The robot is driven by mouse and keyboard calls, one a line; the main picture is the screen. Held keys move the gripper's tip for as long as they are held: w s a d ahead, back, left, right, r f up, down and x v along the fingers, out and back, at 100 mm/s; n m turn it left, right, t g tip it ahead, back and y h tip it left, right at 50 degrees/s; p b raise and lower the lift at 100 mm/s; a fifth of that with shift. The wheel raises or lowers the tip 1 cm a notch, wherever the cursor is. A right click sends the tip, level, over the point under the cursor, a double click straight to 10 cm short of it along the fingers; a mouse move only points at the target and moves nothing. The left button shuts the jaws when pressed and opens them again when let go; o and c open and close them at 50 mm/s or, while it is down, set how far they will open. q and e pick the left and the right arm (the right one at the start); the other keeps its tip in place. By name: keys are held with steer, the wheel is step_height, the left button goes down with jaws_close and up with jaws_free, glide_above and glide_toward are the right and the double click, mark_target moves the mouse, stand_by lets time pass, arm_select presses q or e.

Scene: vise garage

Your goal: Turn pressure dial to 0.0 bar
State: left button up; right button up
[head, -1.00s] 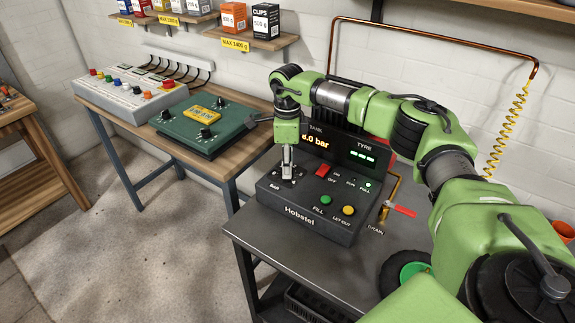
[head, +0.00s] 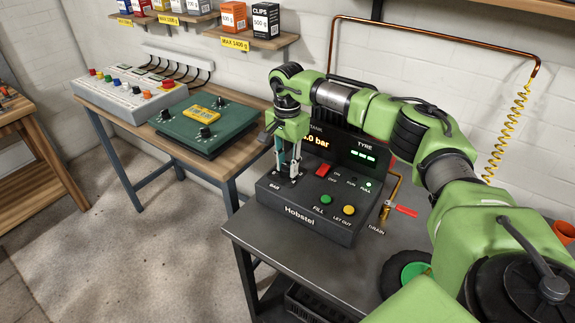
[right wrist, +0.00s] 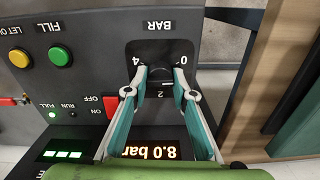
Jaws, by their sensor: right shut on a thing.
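My left gripper is not in view.
Beside the dial are a red switch (head: 323,170), a green FILL button (head: 326,200) and a yellow LET OUT button (head: 348,210). A drain valve with a red lever (head: 405,211) is right of the unit. A green box (head: 204,140) stands on the wooden bench.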

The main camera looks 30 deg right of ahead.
mark_target(287, 165)
steer(key=n, duration=0.5)
steer(key=shift+a, duration=0.1)
steer(key=shift+n, duration=0.4)
steer(key=o, duration=1.1)
steer(key=shift+r, duration=0.15)
step_height(287, 165, up, 12)
steer(key=shift+f, duration=0.2)
